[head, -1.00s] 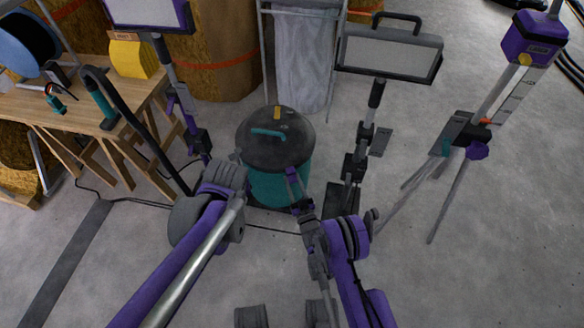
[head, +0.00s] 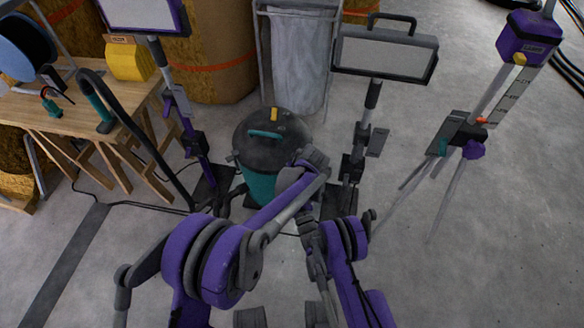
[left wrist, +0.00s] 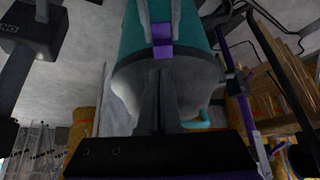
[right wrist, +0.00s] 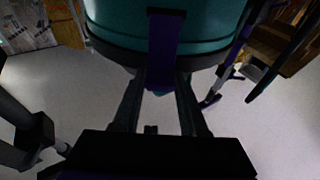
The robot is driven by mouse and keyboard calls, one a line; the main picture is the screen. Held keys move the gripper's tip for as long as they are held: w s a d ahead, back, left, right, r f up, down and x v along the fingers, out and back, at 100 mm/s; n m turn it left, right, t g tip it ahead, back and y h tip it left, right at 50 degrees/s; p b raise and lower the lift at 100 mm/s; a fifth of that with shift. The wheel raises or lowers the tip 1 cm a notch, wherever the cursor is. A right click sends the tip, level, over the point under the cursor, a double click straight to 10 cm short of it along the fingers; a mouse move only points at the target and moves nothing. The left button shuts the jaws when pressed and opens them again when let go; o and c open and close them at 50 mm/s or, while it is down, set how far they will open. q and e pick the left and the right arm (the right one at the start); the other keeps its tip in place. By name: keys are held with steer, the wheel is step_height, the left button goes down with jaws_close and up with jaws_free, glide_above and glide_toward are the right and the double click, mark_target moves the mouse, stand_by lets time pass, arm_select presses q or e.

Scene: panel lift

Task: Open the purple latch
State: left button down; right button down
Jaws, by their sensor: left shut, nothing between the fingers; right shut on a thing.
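The teal canister (head: 258,186) has a dark grey lid (head: 268,135) with a teal handle. In the right wrist view, a purple latch strip (right wrist: 164,42) lies against its teal side (right wrist: 215,22), between the fingers of my right gripper (right wrist: 160,80), which is shut on it. In the left wrist view, purple latch parts (left wrist: 162,51) show on the canister wall, just beyond the tips of my shut, empty left gripper (left wrist: 160,72). I cannot tell whether the tips touch the latch. In the head view, my left forearm and wrist hide the canister's front right side.
A work lamp (head: 384,52) on a stand is right of the canister; another stand (head: 190,130) is left of it. A wooden bench (head: 75,108) is at left, and a purple-headed tripod (head: 528,38) is at right. The floor at right is mostly open.

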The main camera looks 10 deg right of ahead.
arm_select(q)
steer(key=x, duration=0.8)
steer(key=shift+w+f, duration=0.15)
steer(key=shift+f, duration=0.05)
arm_select(e)
steer(key=shift+f, duration=0.1)
arm_select(q)
steer(key=shift+s+d+f, duration=0.1)
steer(key=shift+s, duration=0.3)
steer(key=shift+s+d+f, duration=0.1)
steer(key=shift+s, duration=0.3)
arm_select(e)
steer(key=shift+c, duration=2.2)
jaws_free()
arm_select(q)
steer(key=shift+w+a, duration=0.1)
